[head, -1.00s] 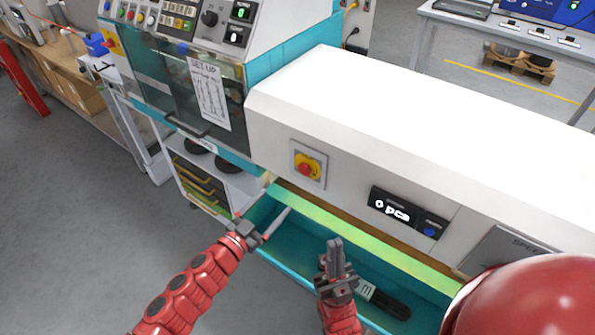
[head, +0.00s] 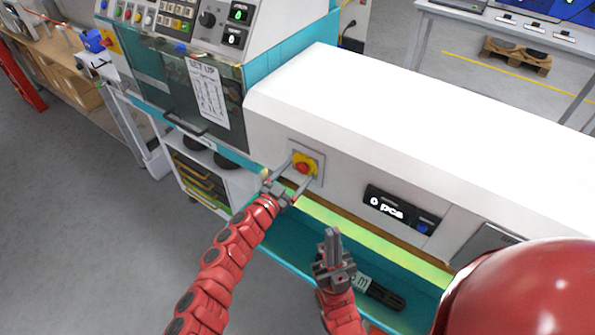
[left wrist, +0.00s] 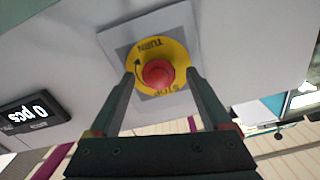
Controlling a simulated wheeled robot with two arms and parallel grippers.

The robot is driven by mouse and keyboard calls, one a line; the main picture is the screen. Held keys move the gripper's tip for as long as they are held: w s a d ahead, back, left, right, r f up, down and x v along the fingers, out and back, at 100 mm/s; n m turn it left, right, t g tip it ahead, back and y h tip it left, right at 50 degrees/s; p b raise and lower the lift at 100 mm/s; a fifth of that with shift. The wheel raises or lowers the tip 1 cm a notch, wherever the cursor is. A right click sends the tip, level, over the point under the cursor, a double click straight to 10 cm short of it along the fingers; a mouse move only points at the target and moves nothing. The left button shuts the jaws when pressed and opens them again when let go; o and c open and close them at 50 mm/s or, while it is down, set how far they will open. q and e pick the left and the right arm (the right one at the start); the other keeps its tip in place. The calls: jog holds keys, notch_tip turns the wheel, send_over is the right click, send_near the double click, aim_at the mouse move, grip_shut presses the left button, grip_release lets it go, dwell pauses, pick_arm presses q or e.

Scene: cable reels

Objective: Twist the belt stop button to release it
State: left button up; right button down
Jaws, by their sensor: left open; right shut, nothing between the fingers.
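The belt stop button (head: 303,167) is a red knob on a yellow disc and grey plate, set in the machine's white front panel. In the left wrist view the red knob (left wrist: 158,74) shows between my fingers, with "TURN" and "STOP" printed on the yellow ring. My left gripper (head: 293,171) is open, its fingers pointing at the button, one on each side. I cannot tell whether the fingertips touch it. My right gripper (head: 332,232) is shut and empty, lower and to the right, in front of the teal tray.
A counter display (head: 398,210) reading "0 pcs" with a blue button sits right of the stop button. The teal tray (head: 290,240) below holds a black-handled tool (head: 381,292). The control panel (head: 185,20) is at upper left.

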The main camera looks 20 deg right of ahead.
pick_arm(q)
jog(key=shift+d, duration=0.25)
